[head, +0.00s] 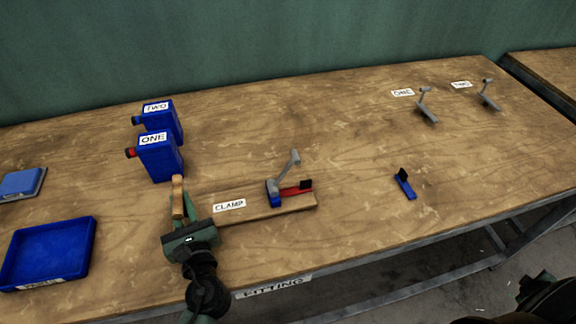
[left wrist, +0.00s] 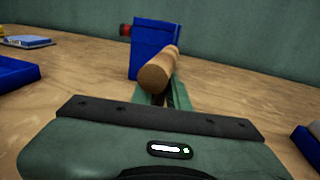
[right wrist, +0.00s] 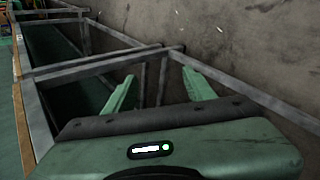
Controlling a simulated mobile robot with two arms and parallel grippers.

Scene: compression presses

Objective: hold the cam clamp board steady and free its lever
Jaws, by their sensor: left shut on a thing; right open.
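The cam clamp board (head: 262,211) is a flat wooden strip with a "CLAMP" label, lying near the table's front edge. On its right part stand a grey lever (head: 287,168), raised and slanting up to the right, a blue base block (head: 275,200) and a red bar with a black end (head: 295,189). My left gripper (head: 180,217) is shut on the upright wooden handle (head: 178,192) at the board's left end. The handle (left wrist: 158,74) also shows between the fingers in the left wrist view. My right gripper (right wrist: 160,92) is open and empty, away from the board.
Blue containers ONE (head: 160,160) and TWO (head: 163,118) stand behind the handle. A blue tray (head: 48,252) lies at the left. A small blue-and-black piece (head: 405,185) lies right of the board. Grey levered pieces (head: 427,108) stand at the back right. The table between is clear.

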